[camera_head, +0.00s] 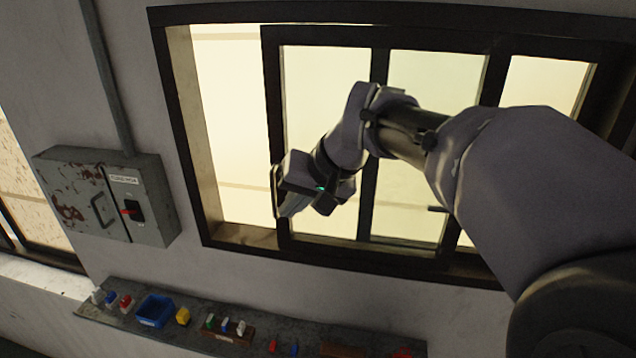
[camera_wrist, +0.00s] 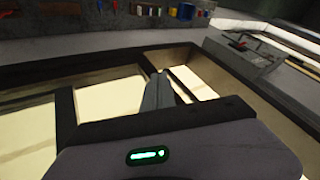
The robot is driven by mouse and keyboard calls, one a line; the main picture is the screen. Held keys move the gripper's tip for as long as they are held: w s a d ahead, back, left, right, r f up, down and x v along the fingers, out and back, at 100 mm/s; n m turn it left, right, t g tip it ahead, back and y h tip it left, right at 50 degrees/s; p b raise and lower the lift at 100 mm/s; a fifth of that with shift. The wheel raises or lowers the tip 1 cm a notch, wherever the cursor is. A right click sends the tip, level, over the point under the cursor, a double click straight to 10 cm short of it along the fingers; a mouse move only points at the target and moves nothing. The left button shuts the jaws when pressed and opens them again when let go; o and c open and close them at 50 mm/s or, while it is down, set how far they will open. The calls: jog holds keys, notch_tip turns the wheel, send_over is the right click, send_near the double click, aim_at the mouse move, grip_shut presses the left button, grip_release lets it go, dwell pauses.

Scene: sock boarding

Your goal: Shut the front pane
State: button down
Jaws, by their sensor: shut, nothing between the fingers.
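The window (camera_head: 185,110) has a dark frame with sliding panes. The front pane (camera_head: 272,90) stands away from the left jamb, with a tall open gap (camera_head: 228,120) between its left stile and the jamb. A thin pale handle (camera_head: 275,190) shows at that stile. My gripper (camera_head: 283,208) is shut and empty, by the lower part of the stile and close to the handle. Whether it touches either cannot be told. In the wrist view my closed fingers (camera_wrist: 158,82) point at the window's frame; the arm hides part of the panes on the right.
A grey switch box (camera_head: 85,190) with a red switch is on the wall to the left. A shelf (camera_head: 190,340) below the window holds a blue bin (camera_head: 155,310) and several small coloured parts. The gap left of the pane looks free of obstacles.

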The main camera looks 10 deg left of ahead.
jog(key=shift+w+a+f, duration=0.1)
jog(key=shift+a, duration=0.1)
jog(key=shift+a, duration=0.3)
jog(key=a+p, duration=0.4)
jog(key=a, duration=1.1)
jog(key=shift+a, duration=0.15)
